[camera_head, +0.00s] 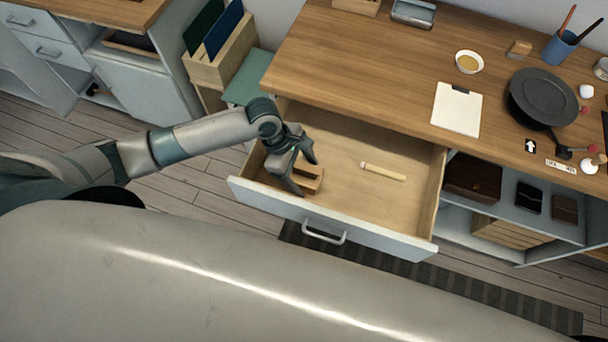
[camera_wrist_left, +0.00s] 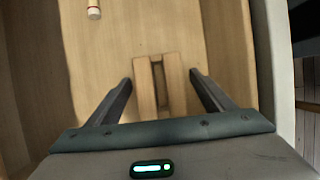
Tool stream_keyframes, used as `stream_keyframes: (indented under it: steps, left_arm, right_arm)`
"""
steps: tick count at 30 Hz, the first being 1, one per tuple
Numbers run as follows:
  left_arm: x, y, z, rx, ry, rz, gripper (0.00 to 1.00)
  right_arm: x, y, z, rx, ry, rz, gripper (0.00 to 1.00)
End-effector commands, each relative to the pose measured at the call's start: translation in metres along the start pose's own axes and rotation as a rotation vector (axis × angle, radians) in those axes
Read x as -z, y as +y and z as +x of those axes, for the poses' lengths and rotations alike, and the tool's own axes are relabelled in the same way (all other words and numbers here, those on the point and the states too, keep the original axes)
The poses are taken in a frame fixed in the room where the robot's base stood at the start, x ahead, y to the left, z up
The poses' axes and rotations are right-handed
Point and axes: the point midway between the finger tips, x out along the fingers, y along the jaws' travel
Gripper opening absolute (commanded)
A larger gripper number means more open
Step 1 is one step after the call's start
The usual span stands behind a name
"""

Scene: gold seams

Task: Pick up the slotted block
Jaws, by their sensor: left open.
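The slotted block (camera_head: 312,184) is a small light-brown wooden block with a groove. It lies in the left part of the open drawer (camera_head: 347,200), near the drawer front. In the left wrist view the slotted block (camera_wrist_left: 149,88) sits between the two fingers, with a gap on each side. My left gripper (camera_head: 306,176) is open over the block, and its fingers partly hide it in the head view. The left wrist view also shows the open left gripper (camera_wrist_left: 160,80). My right gripper is not in view.
A pale stick (camera_head: 383,171) lies in the drawer, right of the block; its end shows in the left wrist view (camera_wrist_left: 94,10). The drawer walls surround the block. The wooden desktop (camera_head: 390,75) above holds a clipboard (camera_head: 457,109), a bowl (camera_head: 469,62) and a dark pan (camera_head: 541,97).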

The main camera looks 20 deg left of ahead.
Motion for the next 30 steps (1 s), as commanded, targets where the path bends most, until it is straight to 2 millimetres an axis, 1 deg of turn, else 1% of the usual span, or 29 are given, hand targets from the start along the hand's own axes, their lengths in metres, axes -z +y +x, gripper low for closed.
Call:
stream_keyframes:
  steps: [10, 16, 17, 26, 30]
  left_arm:
    - [0.000, 0.000, 0.000, 0.001, 0.000, 0.000, 0.75]
    - [0.000, 0.000, 0.000, 0.001, 0.000, 0.000, 0.27]
    - [0.000, 0.000, 0.000, 0.001, 0.000, 0.000, 0.25]
    - [-0.001, 0.000, -0.002, 0.000, -0.001, 0.000, 0.26]
    - [-0.004, 0.000, -0.010, 0.000, -0.002, 0.002, 0.26]
  right_arm:
    - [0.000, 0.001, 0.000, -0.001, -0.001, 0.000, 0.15]
    - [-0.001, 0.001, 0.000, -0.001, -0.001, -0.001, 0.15]
    - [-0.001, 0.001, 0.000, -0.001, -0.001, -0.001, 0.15]
    - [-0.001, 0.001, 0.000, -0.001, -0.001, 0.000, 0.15]
    - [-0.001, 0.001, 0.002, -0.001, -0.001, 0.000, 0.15]
